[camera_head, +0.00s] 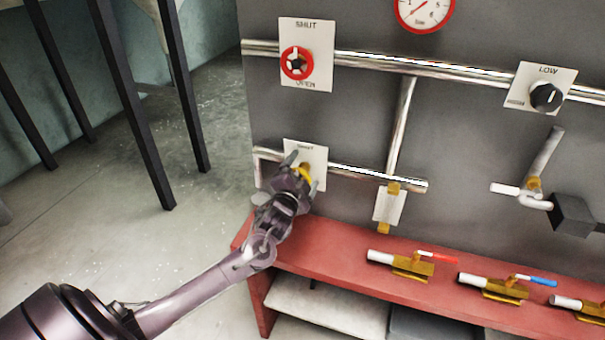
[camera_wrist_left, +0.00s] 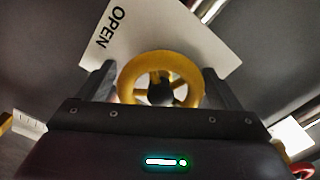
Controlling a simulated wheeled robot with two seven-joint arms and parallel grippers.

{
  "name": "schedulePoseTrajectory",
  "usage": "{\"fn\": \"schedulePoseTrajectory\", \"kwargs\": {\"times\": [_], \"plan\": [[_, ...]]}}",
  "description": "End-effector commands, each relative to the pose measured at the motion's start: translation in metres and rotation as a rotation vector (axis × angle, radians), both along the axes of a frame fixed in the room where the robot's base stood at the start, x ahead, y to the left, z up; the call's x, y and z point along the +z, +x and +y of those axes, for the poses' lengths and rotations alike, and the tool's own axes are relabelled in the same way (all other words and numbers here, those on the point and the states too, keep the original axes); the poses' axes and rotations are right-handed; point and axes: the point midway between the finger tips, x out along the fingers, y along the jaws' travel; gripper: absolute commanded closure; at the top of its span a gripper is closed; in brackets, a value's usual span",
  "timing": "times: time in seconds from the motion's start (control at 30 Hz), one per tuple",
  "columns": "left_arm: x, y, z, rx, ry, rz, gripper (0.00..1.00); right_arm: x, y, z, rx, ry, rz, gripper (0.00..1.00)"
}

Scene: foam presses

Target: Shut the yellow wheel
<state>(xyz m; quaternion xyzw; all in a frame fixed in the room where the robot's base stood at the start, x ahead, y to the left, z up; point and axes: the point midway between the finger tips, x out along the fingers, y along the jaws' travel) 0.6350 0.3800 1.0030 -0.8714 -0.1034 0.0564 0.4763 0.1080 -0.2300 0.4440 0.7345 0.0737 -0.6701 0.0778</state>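The yellow wheel (camera_wrist_left: 160,83) is mounted on a white plate (camera_wrist_left: 185,30) that reads OPEN in the left wrist view. In the head view the wheel (camera_head: 305,174) is mostly hidden behind my left gripper (camera_head: 302,172), and SHUT reads at the plate's top. In the left wrist view the left gripper's two fingers (camera_wrist_left: 158,85) stand on either side of the wheel's rim. They are spread wide, with a small gap at the left; contact at the right cannot be told. My right gripper is out of view.
A red wheel (camera_head: 297,63) on a similar plate is above. Metal pipes (camera_head: 420,66) cross the grey panel, with a black knob (camera_head: 546,97) at right. A red bench (camera_head: 350,280) below carries several brass valves (camera_head: 413,267).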

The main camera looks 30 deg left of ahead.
Motion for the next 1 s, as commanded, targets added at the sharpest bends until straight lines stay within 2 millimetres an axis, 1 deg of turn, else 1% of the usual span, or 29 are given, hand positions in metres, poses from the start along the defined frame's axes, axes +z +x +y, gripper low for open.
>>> {"fn": "schedulePoseTrajectory", "kwargs": {"times": [0.23,0.33,0.47,0.7,0.83,1.0], "plan": [[0.000,-0.001,0.000,-0.001,-0.002,0.000,0.14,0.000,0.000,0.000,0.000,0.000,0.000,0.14],[-0.002,-0.006,-0.002,-0.001,-0.003,0.003,0.14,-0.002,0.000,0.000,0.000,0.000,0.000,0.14],[-0.004,-0.024,-0.006,-0.002,-0.003,0.002,0.14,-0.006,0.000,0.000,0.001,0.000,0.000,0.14],[-0.003,-0.060,-0.015,-0.002,-0.002,0.003,0.14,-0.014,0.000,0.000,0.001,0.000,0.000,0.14],[-0.002,-0.072,-0.017,0.000,-0.002,0.001,0.14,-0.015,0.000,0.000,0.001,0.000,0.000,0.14],[0.000,-0.076,-0.018,0.000,-0.001,0.000,0.14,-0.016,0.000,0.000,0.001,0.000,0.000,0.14]]}}
